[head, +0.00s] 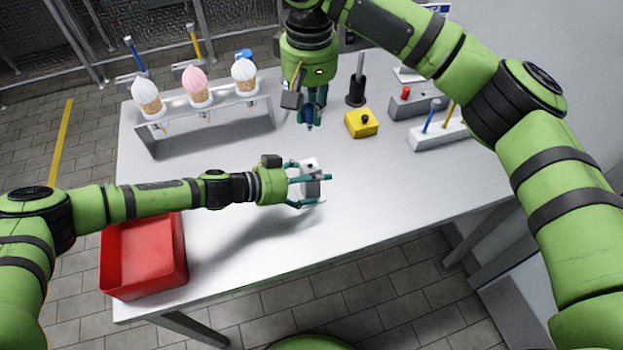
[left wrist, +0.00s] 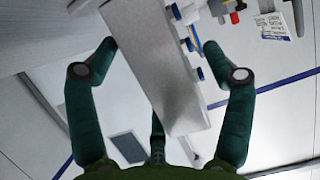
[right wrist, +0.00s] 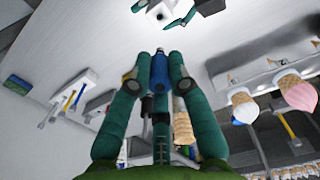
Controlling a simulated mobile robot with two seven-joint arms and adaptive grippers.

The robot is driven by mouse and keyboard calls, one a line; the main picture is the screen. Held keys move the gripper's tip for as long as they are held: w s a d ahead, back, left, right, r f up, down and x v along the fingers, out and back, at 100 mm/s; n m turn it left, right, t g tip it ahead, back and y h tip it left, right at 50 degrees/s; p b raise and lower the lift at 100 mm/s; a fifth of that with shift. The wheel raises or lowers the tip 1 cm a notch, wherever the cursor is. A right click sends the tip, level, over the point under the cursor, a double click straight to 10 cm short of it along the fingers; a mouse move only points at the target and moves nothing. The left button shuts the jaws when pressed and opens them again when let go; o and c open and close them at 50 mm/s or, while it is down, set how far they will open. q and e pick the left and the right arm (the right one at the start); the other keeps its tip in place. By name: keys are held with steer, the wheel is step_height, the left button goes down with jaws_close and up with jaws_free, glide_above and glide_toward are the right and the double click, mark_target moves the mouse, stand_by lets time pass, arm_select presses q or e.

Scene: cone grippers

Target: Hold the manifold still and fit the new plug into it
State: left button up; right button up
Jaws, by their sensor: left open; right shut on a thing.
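The manifold (head: 312,187) is a pale grey block with a small dark hole on top, standing mid-table. It fills the middle of the left wrist view (left wrist: 155,65) as a long grey block. My left gripper (head: 311,184) is open, its fingers on either side of the manifold; I cannot tell whether any touches it. My right gripper (head: 311,122) is shut on a blue plug (right wrist: 159,70), held beyond the manifold and apart from it. In the head view the fingers hide most of the plug. The right wrist view shows the manifold (right wrist: 160,14) at the top.
A rack (head: 200,125) with three ice-cream cones stands at the back left. A red bin (head: 144,285) is at the front left. A yellow block (head: 361,124), a black stand (head: 356,92) and a tool holder (head: 440,135) stand to the right. The front right tabletop is clear.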

arm_select(q)
jaws_close()
steer(key=shift+f+n+t, duration=0.1)
steer(key=shift+n+t, duration=0.4)
steer(key=shift+t, duration=0.1)
steer(key=shift+n+t+y, duration=0.3)
steer(key=shift+y, duration=0.2)
steer(key=shift+w+m+g+h, duration=0.15)
steer(key=shift+m+g+h, duration=0.15)
steer(key=shift+m+g, duration=0.35)
steer(key=shift+m+g+h, duration=0.4)
steer(key=shift+m+g, duration=0.55)
steer(key=shift+g, duration=0.2)
